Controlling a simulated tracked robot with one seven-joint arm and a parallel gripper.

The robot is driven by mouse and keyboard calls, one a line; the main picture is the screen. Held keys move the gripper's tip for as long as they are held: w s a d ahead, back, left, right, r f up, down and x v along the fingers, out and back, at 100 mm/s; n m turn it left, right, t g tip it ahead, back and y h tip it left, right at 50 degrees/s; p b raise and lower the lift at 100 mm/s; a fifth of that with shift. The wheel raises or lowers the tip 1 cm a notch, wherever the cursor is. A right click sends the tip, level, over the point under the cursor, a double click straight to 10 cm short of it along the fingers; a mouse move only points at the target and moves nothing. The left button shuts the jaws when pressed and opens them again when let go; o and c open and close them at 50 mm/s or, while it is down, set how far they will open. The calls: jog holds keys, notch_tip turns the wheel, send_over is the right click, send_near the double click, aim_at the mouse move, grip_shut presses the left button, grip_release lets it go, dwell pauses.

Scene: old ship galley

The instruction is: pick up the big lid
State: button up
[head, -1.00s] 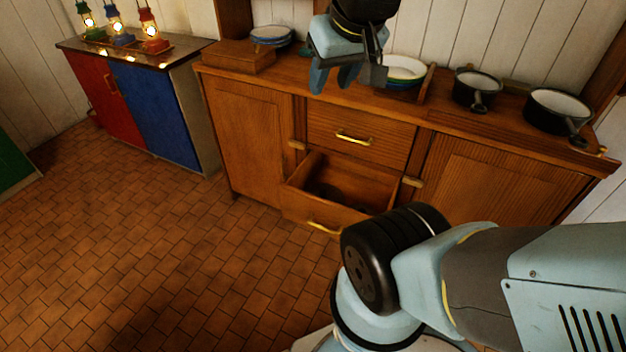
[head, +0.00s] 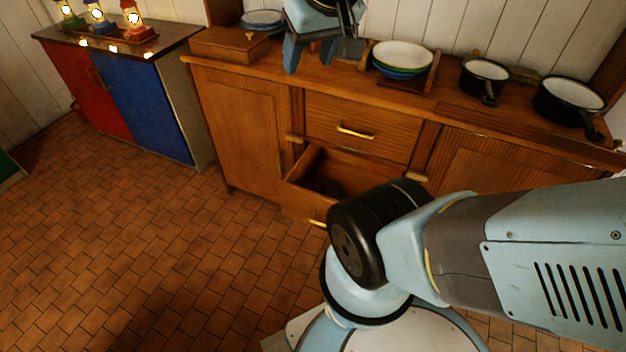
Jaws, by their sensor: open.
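No other lid shows clearly. My gripper (head: 311,66) is at the top of the picture, its light blue fingers pointing down and apart. It is open with nothing seen between the fingers. It appears above the cabinet top, well above the drawer.
On the cabinet top (head: 440,108) stand a wooden box (head: 229,46), blue plates (head: 262,18), a rack with plates (head: 402,56) and two dark pots (head: 484,76) (head: 568,101). A red and blue cupboard (head: 147,106) with lanterns is at left. The tiled floor (head: 130,235) is clear.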

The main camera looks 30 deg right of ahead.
jog(key=shift+o, duration=0.4)
jog(key=w+f+m, duration=0.1)
jog(key=w+f, duration=0.1)
jog(key=w, duration=0.5)
jog(key=shift+d+f+g, duration=0.3)
jog(key=shift+d, duration=0.05)
jog(key=w+d+f+m, duration=0.1)
jog(key=w+d+f, duration=0.1)
jog(key=w+f, duration=0.45)
jog(key=m+g+h, duration=0.1)
jog(key=m+g, duration=0.3)
jog(key=m, duration=0.2)
send_over(323, 187)
jog(key=f, duration=5.3)
jog(key=shift+w+a+f, duration=0.1)
jog(key=shift+w+a, duration=0.05)
jog(key=shift+a, duration=0.2)
jog(key=f, duration=0.4)
jog(key=shift+s+d+f, duration=0.15)
jog(key=shift+s+d, duration=0.1)
jog(key=shift+s, duration=0.05)
jog(key=shift+f, duration=0.5)
